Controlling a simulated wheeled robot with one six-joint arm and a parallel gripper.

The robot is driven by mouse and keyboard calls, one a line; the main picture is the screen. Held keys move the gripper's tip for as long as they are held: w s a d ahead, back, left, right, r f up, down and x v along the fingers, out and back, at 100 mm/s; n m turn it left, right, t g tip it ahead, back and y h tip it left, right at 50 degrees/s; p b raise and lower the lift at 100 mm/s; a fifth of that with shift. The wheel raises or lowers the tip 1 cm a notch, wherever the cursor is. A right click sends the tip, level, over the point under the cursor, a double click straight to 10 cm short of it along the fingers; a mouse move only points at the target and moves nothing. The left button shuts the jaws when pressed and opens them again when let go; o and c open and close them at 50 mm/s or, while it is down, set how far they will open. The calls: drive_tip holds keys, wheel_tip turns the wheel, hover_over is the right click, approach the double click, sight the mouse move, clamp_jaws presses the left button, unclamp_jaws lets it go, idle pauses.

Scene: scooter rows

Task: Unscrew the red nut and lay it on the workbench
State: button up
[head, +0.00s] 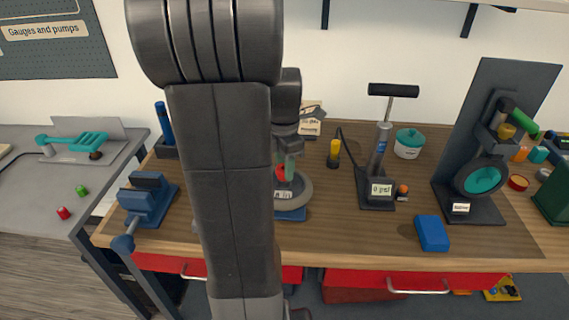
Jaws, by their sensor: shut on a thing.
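My gripper (288,155) points down over the workbench (340,240), right of my arm, which hides part of this area. It is shut on a small upright green piece (290,168); its lower end reaches the hub of a grey wheel (304,196). A red part (280,173), probably the red nut, shows at the hub beside the green piece. Whether it touches the green piece I cannot tell. The wheel lies on a blue base with a small label. A second small red piece (63,213) lies on the grey side table (30,190), near a green one (82,190).
A blue vise (147,200) stands at the bench's left. A yellow screwdriver-like tool (334,153), a pump (380,160), a teal-lidded pot (409,142), a blue block (432,233) and a dark stand (485,150) are to the right. Bare wood shows along the front.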

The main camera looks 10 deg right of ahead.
drive_tip(key=o, duration=1)
drive_tip(key=shift+s+a, duration=0.1)
drive_tip(key=shift+o, duration=0.2)
wheel_tip(320, 180, up, 14)
drive_tip(key=shift+f, duration=0.1)
drive_tip(key=m+p, duration=0.7)
drive_tip(key=m, duration=1.4)
drive_tip(key=shift+m, duration=0.4)
